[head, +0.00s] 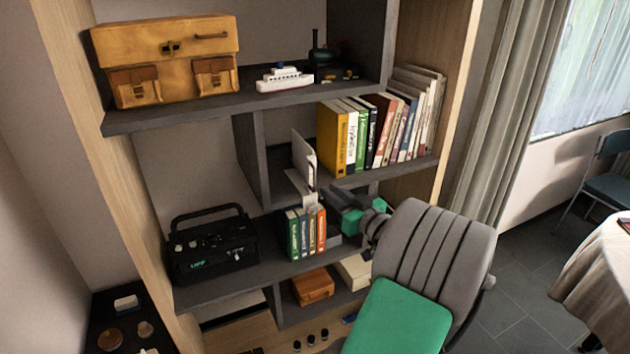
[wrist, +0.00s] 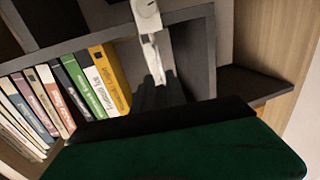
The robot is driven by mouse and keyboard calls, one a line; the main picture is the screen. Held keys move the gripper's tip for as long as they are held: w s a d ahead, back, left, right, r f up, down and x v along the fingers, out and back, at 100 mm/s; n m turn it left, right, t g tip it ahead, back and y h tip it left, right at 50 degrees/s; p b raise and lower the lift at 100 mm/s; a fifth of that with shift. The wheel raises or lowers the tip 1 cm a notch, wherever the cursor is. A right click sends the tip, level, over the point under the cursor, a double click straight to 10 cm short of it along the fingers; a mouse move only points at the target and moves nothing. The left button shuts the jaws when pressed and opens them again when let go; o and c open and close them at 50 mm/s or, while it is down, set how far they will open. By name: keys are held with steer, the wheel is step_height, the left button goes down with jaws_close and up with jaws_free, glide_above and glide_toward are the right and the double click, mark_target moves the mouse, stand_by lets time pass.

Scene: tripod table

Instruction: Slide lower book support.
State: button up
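The lower shelf (head: 215,285) holds a short row of small green, blue and orange books (head: 306,231). A pale upright piece (head: 312,199), perhaps the lower book support, shows just above and behind these books. My gripper (head: 329,200) is at its right, close to it; contact cannot be told. A white upright book support (head: 303,153) stands on the shelf above, left of the taller books. In the wrist view a white piece with a round mark (wrist: 147,22) is beyond my dark fingers (wrist: 156,92). The finger gap is unclear.
Taller books (head: 375,132) fill the upper shelf at right; they also show in the wrist view (wrist: 70,95). A black radio (head: 212,248) stands left of the small books. A vertical divider (head: 252,160) and shelf boards bound the space around my gripper.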

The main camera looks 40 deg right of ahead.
mark_target(315, 188)
steer(key=w+p, duration=0.2)
steer(key=w, duration=0.5)
steer(key=shift+w+d, duration=0.15)
steer(key=shift+w, duration=0.1)
steer(key=shift+c, duration=0.6)
jaws_close()
stand_by(0.4)
